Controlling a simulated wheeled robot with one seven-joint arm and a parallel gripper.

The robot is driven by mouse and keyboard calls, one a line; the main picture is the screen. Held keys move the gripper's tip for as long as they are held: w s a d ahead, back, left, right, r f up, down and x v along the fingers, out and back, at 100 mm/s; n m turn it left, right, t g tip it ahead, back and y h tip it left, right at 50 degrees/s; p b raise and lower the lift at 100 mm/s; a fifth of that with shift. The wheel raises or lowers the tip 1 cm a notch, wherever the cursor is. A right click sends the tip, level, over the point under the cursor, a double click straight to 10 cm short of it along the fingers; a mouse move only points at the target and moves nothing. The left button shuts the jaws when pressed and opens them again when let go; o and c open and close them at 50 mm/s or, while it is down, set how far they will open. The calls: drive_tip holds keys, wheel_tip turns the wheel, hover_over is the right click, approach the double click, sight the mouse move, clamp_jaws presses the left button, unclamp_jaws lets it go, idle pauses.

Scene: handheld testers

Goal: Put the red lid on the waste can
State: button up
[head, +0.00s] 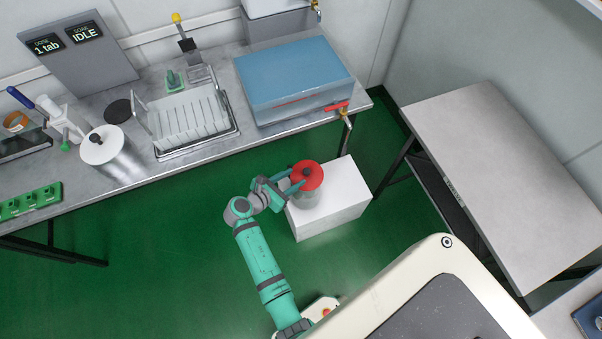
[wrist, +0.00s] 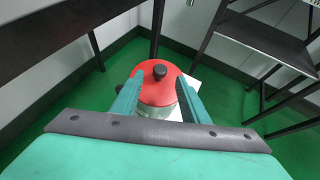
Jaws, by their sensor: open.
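The red lid (head: 307,175) with a dark knob sits on top of the metal waste can (head: 307,196), which stands on a white block. In the wrist view the red lid (wrist: 160,85) looks level on the waste can (wrist: 160,111), with its knob upright. Whether it is fully seated cannot be told. My gripper (head: 290,180) is open at the can's left side in the head view. In the wrist view my gripper (wrist: 160,95) has one finger on each side of the lid and knob. Contact between fingers and lid cannot be told.
The white block (head: 345,205) stands on the green floor. Behind it is a bench (head: 215,135) with a blue-topped water bath (head: 293,75), a rack (head: 190,120) and another metal can (head: 115,155). A grey table (head: 500,170) stands to the right. Green floor (head: 170,260) is free at left.

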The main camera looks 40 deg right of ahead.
drive_tip(key=shift+v, duration=1.75)
drive_tip(key=shift+a, duration=0.1)
drive_tip(key=s+a+f+m+t+y, duration=0.2)
drive_tip(key=a+f, duration=0.1)
drive_tip(key=a, duration=0.4)
drive_tip(key=s+a+f+m+t+y, duration=0.1)
drive_tip(key=s+a+f+t+y, duration=0.15)
drive_tip(key=a, duration=0.45)
drive_tip(key=s+a+r+m+t+y, duration=0.2)
drive_tip(key=s+a+m+y, duration=0.3)
drive_tip(key=s+a, duration=0.4)
drive_tip(key=s+d+r+m+t+y, duration=0.1)
drive_tip(key=s+r+m+t, duration=0.2)
drive_tip(key=r, duration=0.9)
drive_tip(key=s+r+m+t+y, duration=0.1)
drive_tip(key=s+r+m+t, duration=0.2)
drive_tip(key=s+r+m, duration=0.6)
wheel_tip(320, 180, up, 3)
drive_tip(key=shift+s+d+r, duration=0.1)
drive_tip(key=shift+s+d, duration=0.25)
drive_tip(key=shift+s, duration=0.3)
